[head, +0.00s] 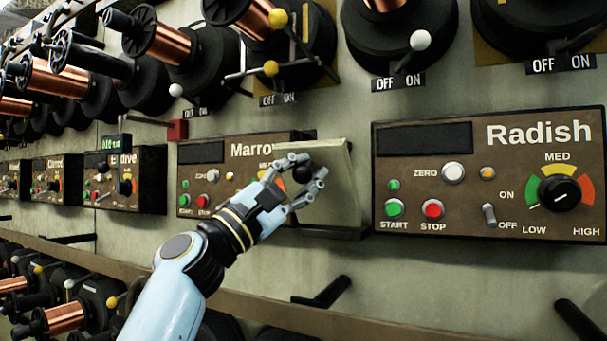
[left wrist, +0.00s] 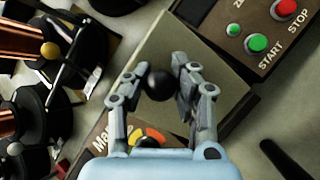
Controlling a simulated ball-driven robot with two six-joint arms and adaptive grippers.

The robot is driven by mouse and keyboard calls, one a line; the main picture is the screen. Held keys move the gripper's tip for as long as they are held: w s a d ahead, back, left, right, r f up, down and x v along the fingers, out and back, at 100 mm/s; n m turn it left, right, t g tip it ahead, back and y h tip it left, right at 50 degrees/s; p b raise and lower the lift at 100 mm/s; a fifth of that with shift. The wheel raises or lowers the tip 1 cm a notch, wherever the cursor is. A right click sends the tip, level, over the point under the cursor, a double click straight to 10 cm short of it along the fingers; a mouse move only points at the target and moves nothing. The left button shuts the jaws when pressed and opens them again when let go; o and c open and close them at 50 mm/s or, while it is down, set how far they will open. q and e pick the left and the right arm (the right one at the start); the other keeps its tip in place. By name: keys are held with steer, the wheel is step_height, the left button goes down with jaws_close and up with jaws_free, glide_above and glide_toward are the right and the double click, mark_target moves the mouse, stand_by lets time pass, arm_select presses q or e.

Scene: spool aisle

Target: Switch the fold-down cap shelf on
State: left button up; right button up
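The fold-down shelf (head: 335,197) is a plain grey-beige plate on the wall between the Marrow and Radish panels. It looks roughly upright; its exact tilt is hard to judge. In the left wrist view the plate (left wrist: 221,97) fills the middle. A round black knob (head: 302,174) stands out from it; the knob also shows in the left wrist view (left wrist: 160,85). My left gripper (head: 309,172) is at the plate, its fingers on either side of the knob, with a narrow gap visible on at least one side. My right gripper is not in view.
The Marrow panel (head: 222,180) is left of the shelf and partly behind my gripper. The Radish panel (head: 490,172), with buttons, toggle and dial, is close on the right. Spools and levers (head: 419,41) hang above. Dark pegs (head: 325,293) stick out below.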

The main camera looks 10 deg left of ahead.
arm_select(q)
steer(key=shift+o, duration=1.4)
steer(key=shift+a, duration=0.1)
steer(key=shift+f, duration=0.1)
steer(key=v, duration=1.2)
